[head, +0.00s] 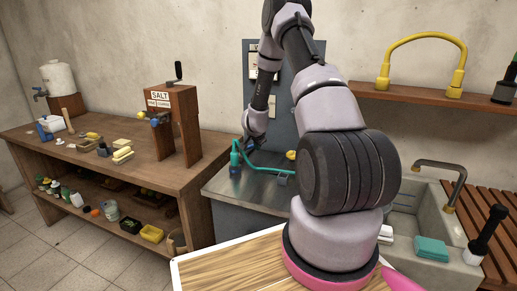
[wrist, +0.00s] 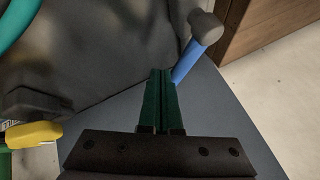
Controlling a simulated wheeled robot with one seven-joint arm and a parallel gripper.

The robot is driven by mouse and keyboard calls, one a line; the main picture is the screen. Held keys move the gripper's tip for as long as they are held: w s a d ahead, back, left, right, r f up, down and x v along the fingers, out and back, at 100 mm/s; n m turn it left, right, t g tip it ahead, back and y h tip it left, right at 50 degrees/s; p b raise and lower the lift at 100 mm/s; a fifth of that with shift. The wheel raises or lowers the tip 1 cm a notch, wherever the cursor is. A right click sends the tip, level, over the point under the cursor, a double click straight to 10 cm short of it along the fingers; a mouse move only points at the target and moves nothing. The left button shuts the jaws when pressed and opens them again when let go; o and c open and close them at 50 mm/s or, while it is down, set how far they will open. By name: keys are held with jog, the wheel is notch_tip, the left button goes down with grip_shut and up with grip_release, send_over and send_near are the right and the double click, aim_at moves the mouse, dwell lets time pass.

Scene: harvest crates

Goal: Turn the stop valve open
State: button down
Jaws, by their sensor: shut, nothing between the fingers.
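My gripper (wrist: 160,75) shows its two green fingers pressed together in the wrist view, with nothing between them. Just beyond and right of the fingertips is a blue bar (wrist: 188,61) with a grey rounded end (wrist: 206,27); it looks like a valve lever, but I cannot be sure. The fingertips appear close beside the bar; I cannot tell whether they touch it. In the head view my arm reaches down to the metal counter (head: 222,186), beside a teal hose (head: 262,168). The valve body is not clearly visible there.
A yellow piece (wrist: 34,134) lies left of my fingers in the wrist view. In the head view a wooden workbench (head: 60,137) with a salt mill (head: 172,118) stands left. A stone sink (head: 425,208) with a tap (head: 447,178) is right. A wooden shelf (head: 400,94) hangs above.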

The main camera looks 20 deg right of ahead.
jog(key=shift+w, duration=0.1)
jog(key=shift+w+d+n+y, duration=0.25)
jog(key=shift+w+n+y, duration=0.25)
jog(key=shift+n, duration=0.4)
jog(key=shift+w+n+t+y, duration=0.4)
jog(key=shift+w+n+y, duration=0.15)
jog(key=shift+n+y, duration=0.4)
jog(key=shift+w+a, duration=0.25)
jog(key=shift+w, duration=0.5)
